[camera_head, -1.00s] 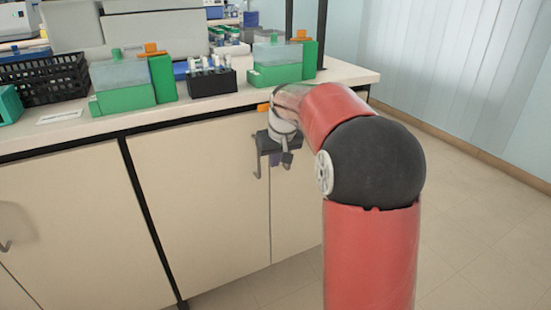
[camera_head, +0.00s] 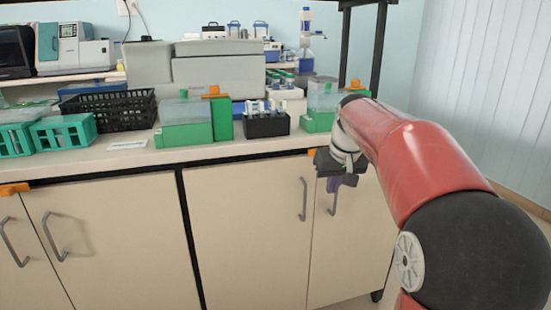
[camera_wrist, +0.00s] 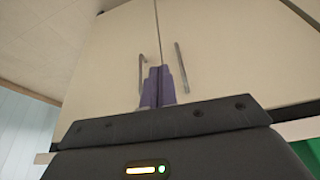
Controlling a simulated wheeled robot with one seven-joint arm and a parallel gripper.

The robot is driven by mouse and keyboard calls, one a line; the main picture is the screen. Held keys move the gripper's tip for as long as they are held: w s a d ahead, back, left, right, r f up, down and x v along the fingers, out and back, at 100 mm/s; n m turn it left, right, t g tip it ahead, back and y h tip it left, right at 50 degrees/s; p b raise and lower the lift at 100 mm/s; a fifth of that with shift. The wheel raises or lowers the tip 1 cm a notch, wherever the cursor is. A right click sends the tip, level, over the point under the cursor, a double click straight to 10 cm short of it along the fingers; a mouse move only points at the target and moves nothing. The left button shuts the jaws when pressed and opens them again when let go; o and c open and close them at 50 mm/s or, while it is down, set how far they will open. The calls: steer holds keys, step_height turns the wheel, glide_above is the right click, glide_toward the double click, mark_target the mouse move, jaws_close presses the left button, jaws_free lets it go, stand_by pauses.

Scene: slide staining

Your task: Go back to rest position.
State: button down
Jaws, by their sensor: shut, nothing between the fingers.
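My gripper (camera_head: 335,183) hangs in front of the cabinet doors, below the front edge of the bench top. Its purple fingers point down and are closed together with nothing between them. The wrist view shows the same shut fingers (camera_wrist: 158,86) in front of two cabinet doors with metal handles. My red arm reaches in from the right and hides part of the bench's right end.
On the bench (camera_head: 110,160) stand green boxes with clear lids (camera_head: 187,122), a black rack with tubes (camera_head: 267,124), a black basket (camera_head: 122,112) and teal racks (camera_head: 64,132). A cabinet handle (camera_head: 303,199) is left of my gripper.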

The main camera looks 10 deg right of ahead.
steer(key=s+a, duration=0.2)
steer(key=s, duration=0.5)
steer(key=s+a, duration=0.3)
steer(key=s, duration=0.5)
steer(key=s+a+f, duration=0.1)
steer(key=s+f, duration=0.3)
steer(key=s, duration=0.3)
steer(key=s+a+f+t, duration=0.1)
steer(key=s+f, duration=0.4)
steer(key=s, duration=0.2)
steer(key=shift+s+f+m, duration=0.15)
steer(key=shift+f+m, duration=0.05)
steer(key=shift+m, duration=0.1)
steer(key=c, duration=2.2)
jaws_free()
